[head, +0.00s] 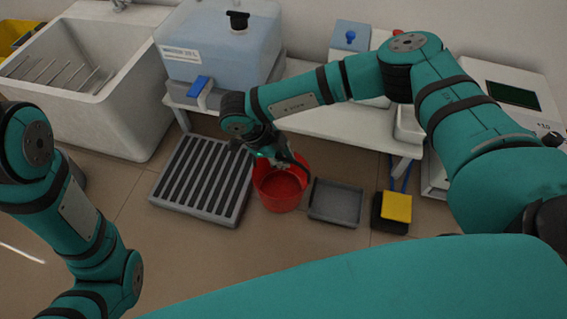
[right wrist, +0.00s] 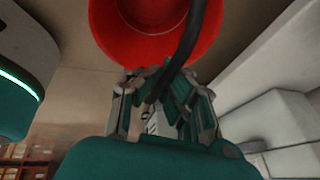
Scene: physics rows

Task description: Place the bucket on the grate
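The red bucket (head: 280,190) is just right of the grey slatted grate (head: 205,178) on the floor, beside its right edge. I cannot tell whether it touches the floor. My right gripper (head: 275,158) is over the bucket's rim and hides part of its far side. In the right wrist view the bucket (right wrist: 160,28) fills the top. Its dark curved handle (right wrist: 187,45) runs down between the fingers of my right gripper (right wrist: 152,78), which look closed in on it. My left arm shows at the left, but its gripper is outside the picture.
A grey shallow tray (head: 335,202) lies right of the bucket, with a yellow and black dustpan (head: 396,207) beyond it. A stone sink (head: 85,80) is at back left. Floor in front is clear.

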